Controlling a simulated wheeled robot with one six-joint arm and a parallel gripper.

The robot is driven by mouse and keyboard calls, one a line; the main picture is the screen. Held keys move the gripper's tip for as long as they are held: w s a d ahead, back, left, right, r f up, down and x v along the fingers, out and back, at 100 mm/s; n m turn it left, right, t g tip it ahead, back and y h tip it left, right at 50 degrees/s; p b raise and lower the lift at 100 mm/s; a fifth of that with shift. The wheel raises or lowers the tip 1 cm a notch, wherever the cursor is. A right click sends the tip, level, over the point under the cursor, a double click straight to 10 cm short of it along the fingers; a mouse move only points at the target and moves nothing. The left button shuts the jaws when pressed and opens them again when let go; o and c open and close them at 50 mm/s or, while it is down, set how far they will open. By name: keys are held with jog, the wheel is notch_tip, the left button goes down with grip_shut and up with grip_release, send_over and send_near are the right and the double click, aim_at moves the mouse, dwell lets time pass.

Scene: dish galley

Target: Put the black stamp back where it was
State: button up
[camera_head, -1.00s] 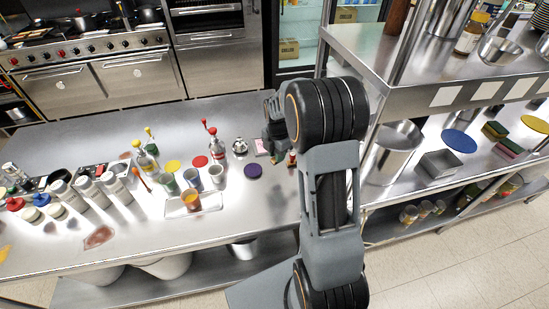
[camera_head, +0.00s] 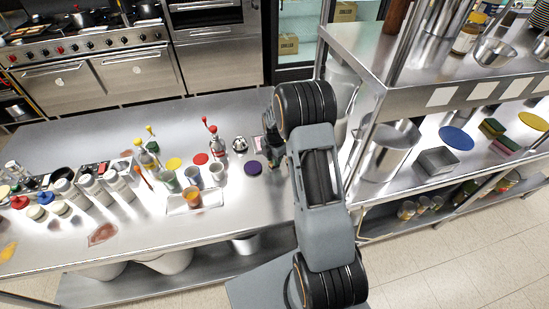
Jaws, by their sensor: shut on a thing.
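My gripper (camera_head: 271,164) is over the steel counter, just right of a dark purple round disc (camera_head: 253,168). It is shut on a small dark thing at its fingertips, which I take for the black stamp. The stamp is too small and too hidden by the fingers to make out its shape, or whether its base touches the counter. A pink and white card (camera_head: 257,143) lies just behind the gripper, partly hidden by it.
A small silver pot (camera_head: 239,145), a red-capped bottle (camera_head: 214,142) and a red disc (camera_head: 201,159) stand or lie to the left. A tray (camera_head: 196,204) with cups is at front left. Steel shelving (camera_head: 372,95) rises close on the right. The counter front (camera_head: 262,205) is clear.

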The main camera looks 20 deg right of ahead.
jog(key=shift+f, duration=0.25)
jog(key=o, duration=0.8)
jog(key=shift+r, duration=0.1)
